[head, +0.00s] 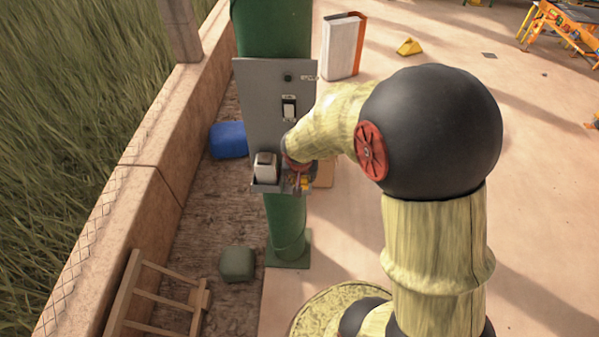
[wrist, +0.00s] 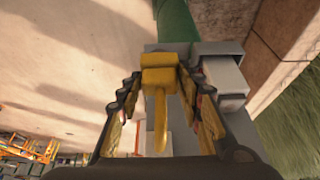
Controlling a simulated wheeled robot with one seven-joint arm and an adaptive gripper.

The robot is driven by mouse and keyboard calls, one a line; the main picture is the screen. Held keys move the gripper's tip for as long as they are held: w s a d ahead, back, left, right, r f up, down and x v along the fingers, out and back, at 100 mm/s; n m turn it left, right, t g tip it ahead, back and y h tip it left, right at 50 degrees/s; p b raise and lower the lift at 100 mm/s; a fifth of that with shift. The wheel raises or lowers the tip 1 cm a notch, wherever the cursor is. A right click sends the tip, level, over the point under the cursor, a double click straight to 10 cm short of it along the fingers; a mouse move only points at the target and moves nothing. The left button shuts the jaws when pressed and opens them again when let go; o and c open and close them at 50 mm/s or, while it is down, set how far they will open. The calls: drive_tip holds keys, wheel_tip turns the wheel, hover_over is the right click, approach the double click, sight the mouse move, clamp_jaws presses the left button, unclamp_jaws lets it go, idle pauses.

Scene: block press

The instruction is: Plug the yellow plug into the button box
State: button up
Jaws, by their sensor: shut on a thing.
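My gripper (head: 298,181) is at the lower right of a grey panel, by a small shelf. In the wrist view my gripper (wrist: 160,92) is shut on the yellow plug (wrist: 159,76), which sits between the fingers with a yellow tail hanging toward the camera. In the head view the plug is mostly hidden by the gripper. A pale box (head: 265,168) with a darker top, possibly the button box, stands on the shelf left of my gripper. It also shows in the wrist view (wrist: 226,75), right of the fingers. The plug appears apart from this box; its far end is unclear.
The grey panel (head: 262,105) is on a green post (head: 285,222) and bears a white switch (head: 289,109) and a dark round knob (head: 288,77). A low wall (head: 165,135) runs at left. A blue object (head: 229,140) lies behind the post.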

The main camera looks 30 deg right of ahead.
sight(303, 185)
drive_tip(key=shift+s+a+r, duration=0.3)
drive_tip(key=shift+s+r, duration=0.05)
drive_tip(key=shift+s, duration=0.3)
drive_tip(key=shift+s+a+r, duration=0.3)
drive_tip(key=shift+s+a, duration=0.05)
drive_tip(key=shift+s, duration=0.35)
drive_tip(key=shift+s+a+r, duration=0.3)
drive_tip(key=shift+s+r, duration=0.05)
drive_tip(key=shift+s, duration=0.3)
